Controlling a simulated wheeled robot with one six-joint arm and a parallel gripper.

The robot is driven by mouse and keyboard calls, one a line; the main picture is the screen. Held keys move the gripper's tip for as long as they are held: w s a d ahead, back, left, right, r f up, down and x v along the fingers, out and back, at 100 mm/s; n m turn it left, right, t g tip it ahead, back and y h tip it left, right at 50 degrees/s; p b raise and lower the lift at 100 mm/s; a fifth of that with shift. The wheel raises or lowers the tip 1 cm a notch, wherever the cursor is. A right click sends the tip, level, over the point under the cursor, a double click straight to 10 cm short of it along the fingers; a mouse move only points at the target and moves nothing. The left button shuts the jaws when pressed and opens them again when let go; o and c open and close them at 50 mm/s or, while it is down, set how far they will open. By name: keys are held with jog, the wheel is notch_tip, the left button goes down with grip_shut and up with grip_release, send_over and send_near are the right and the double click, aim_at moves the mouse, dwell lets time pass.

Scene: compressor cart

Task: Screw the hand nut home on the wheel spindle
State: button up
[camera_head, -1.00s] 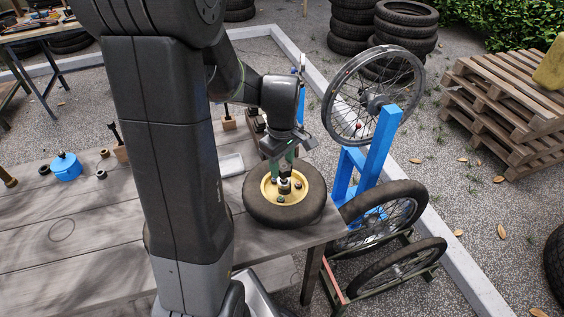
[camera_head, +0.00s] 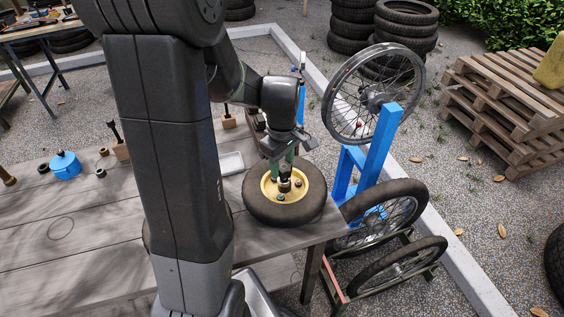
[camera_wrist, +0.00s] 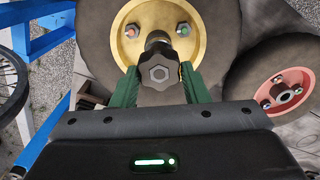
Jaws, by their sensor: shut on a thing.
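The wheel (camera_head: 258,207) lies flat on the table's right end, a black tyre around a yellow hub; its yellow hub (camera_wrist: 128,38) also fills the top of the wrist view. The hand nut (camera_wrist: 160,70) is a black lobed knob with a metal hex centre, over the middle of the hub. My gripper (camera_head: 285,175) points down at the hub and is shut on the hand nut, with a green finger on each side of it in the wrist view. The spindle is mostly hidden under the nut; I cannot tell how far down the nut sits.
A blue stand (camera_head: 379,150) with a spoked wheel (camera_head: 341,107) stands close to the right of the table. A white tray (camera_head: 231,163) lies behind the tyre. A second wheel with a red hub (camera_wrist: 283,92) shows at right in the wrist view.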

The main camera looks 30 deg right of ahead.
jog(key=shift+f+b, duration=0.7)
jog(key=shift+f, duration=0.3)
jog(key=shift+m, duration=1.1)
jog(key=shift+d, duration=0.1)
jog(key=shift+m, duration=1.1)
jog(key=shift+d+m+p, duration=0.1)
jog(key=shift+m+p, duration=0.2)
jog(key=shift+m, duration=0.9)
